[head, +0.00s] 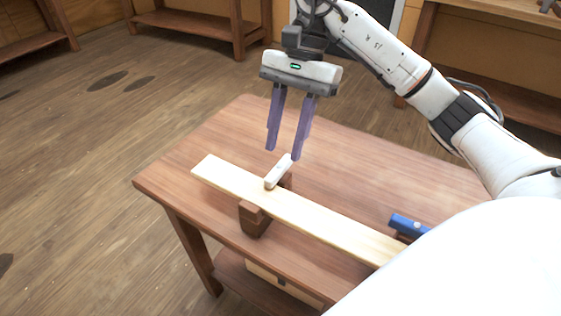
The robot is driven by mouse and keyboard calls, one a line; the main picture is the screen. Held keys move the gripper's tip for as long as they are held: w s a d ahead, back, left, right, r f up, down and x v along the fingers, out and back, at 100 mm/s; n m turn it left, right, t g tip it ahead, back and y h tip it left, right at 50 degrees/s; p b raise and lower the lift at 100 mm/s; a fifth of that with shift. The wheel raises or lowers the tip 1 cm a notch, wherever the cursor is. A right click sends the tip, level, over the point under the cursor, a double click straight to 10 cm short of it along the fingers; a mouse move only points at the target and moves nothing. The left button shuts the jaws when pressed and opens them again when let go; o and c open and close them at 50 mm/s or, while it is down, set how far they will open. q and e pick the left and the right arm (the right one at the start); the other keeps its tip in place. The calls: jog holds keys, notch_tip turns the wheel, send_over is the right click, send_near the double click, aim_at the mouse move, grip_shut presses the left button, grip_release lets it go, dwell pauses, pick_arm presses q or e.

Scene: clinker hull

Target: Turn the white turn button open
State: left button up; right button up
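The white turn button (278,172) is a small bar on top of the pale plank (324,224), over a brown wooden block. It lies crosswise to the plank, its far end reaching past the plank's far edge. My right gripper (284,156) points down above the button's far end. Its two purple fingers are apart with nothing between them. Whether a fingertip touches the button cannot be told from this angle. My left gripper is not in view.
The plank lies along a brown wooden table (225,140). A blue object (409,226) lies at the right behind the plank. My white body hides the lower right. The table's far part is clear. Wooden benches (197,22) stand at the back.

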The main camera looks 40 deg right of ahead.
aim_at(279, 166)
jog(key=shift+x, duration=2)
grip_shut()
